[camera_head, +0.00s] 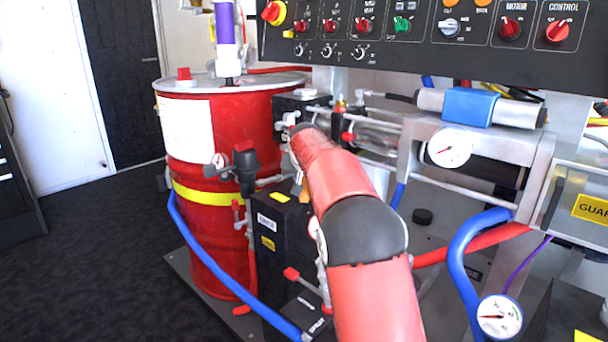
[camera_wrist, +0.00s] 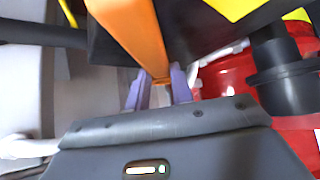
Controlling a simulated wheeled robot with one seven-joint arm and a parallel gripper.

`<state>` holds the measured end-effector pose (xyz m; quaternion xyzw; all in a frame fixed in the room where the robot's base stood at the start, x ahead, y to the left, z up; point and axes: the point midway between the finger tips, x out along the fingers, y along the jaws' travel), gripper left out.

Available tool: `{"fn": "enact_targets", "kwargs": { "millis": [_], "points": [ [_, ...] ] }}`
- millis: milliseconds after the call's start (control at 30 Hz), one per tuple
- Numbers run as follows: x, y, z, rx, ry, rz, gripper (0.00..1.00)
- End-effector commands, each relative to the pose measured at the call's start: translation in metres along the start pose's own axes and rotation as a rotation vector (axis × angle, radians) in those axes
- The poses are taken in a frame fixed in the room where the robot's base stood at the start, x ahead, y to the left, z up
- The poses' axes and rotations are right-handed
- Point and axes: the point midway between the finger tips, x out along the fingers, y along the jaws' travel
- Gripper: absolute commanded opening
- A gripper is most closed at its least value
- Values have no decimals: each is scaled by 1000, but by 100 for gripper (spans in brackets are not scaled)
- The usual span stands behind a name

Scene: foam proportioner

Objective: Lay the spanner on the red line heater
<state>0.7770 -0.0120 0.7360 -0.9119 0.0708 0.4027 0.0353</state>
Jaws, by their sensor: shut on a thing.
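In the wrist view my gripper (camera_wrist: 158,88) is shut on a long orange bar, which I take to be the spanner (camera_wrist: 134,32). The bar runs from between the fingers up to the top left edge, and its far end is out of view. In the head view my red arm hides the gripper, and a small bit of orange shows beside it at the black box (camera_head: 280,228). This box has yellow and white labels, too small to read, so I cannot tell whether it is the red line heater. Its dark surface lies close behind the bar in the wrist view.
A red drum (camera_head: 208,245) with a yellow band stands left of the box. Blue hose (camera_head: 228,278), valves and a gauge (camera_head: 449,148) crowd around my arm. A control panel (camera_head: 430,28) hangs above. The floor at left is clear.

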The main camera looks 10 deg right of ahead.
Motion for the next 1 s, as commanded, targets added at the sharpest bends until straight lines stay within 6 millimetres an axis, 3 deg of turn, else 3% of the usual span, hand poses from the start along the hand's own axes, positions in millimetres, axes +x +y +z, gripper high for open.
{"fn": "enact_targets", "kwargs": {
  "millis": [267, 300, 467, 833, 1000],
  "points": [
    [1, 0, 1, 0, 1, 0, 0],
    [2, 0, 2, 0, -1, 0, 24],
    [2, 0, 2, 0, -1, 0, 45],
    [-4, 0, 0, 0, 1, 0, 45],
    [-31, 0, -1, -1, 3, -1, 45]
  ]
}}
